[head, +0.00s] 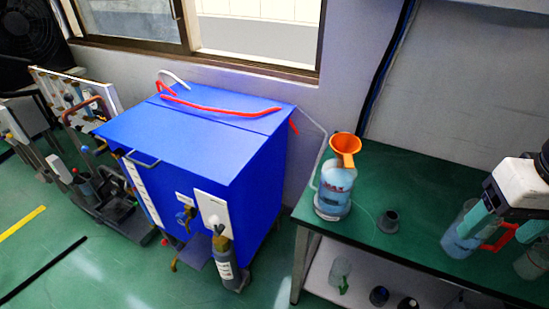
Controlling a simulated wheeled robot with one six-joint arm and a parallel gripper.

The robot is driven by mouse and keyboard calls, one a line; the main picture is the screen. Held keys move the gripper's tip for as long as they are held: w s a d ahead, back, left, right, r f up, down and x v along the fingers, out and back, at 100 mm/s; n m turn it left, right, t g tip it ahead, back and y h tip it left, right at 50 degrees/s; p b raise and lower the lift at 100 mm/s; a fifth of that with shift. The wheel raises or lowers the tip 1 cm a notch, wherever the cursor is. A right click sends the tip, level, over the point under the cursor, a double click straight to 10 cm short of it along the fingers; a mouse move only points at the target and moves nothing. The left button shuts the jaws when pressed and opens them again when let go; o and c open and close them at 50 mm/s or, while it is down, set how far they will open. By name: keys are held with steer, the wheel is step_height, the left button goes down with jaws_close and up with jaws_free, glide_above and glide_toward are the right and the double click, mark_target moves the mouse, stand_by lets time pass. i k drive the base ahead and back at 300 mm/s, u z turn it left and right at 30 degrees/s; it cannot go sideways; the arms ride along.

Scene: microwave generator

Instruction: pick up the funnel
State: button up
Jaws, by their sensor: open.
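The orange funnel (345,148) sits on top of a clear container of blue liquid (333,188) at the left end of the green bench. Its wide mouth faces up, and its lower part is partly hidden by its own side and the container's top. My gripper (497,230) is at the right edge of the view, with teal fingers apart. It is well to the right of the funnel and not touching it. The gripper partly covers a jug of blue liquid (460,241) with a red handle.
A small dark cup (389,221) stands on the green bench (400,180) between the container and the jug. Another clear vessel (533,262) is at the far right. A blue cabinet (200,140) with a red hose on top stands left of the bench.

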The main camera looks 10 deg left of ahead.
mark_target(345, 145)
steer(key=z, duration=2.55)
steer(key=k, duration=1.3)
steer(key=u, duration=0.9)
